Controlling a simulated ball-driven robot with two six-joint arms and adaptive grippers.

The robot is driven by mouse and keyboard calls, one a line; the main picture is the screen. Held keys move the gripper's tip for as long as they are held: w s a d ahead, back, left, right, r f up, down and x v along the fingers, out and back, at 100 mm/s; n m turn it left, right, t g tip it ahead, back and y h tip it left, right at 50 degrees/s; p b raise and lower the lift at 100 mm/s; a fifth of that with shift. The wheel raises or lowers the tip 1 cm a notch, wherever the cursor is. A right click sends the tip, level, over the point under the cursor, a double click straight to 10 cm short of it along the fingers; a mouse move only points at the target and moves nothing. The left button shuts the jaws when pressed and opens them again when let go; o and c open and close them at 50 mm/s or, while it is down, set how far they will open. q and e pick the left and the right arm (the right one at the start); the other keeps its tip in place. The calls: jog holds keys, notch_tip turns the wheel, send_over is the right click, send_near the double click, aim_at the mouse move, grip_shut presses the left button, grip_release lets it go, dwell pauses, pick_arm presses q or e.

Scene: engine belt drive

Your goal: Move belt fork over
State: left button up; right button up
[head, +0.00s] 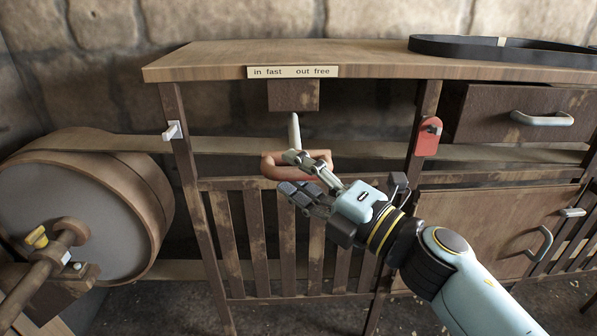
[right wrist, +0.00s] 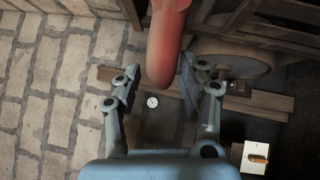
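The belt fork (head: 278,168) is a red-orange looped piece on a pale lever (head: 294,130). It hangs under a wooden block below the label plate (head: 292,72) reading "in fast" and "out free". The belt (head: 230,146) runs behind it. My right gripper (head: 303,180) is at the fork, its fingers spread. In the right wrist view, the rounded red end of the fork (right wrist: 164,50) reaches between the two open fingers (right wrist: 160,95), closer to the right one. I cannot tell whether a finger touches it. My left gripper is not in view.
A large drum pulley (head: 80,215) stands at the left. A slatted wooden guard (head: 285,235) is below the fork. A red plate with a switch (head: 427,136) is on the right post. A black belt loop (head: 480,48) lies on the bench top. A drawer (head: 520,115) is at right.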

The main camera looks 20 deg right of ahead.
jog(key=shift+w, duration=0.1)
jog(key=v, duration=1.2)
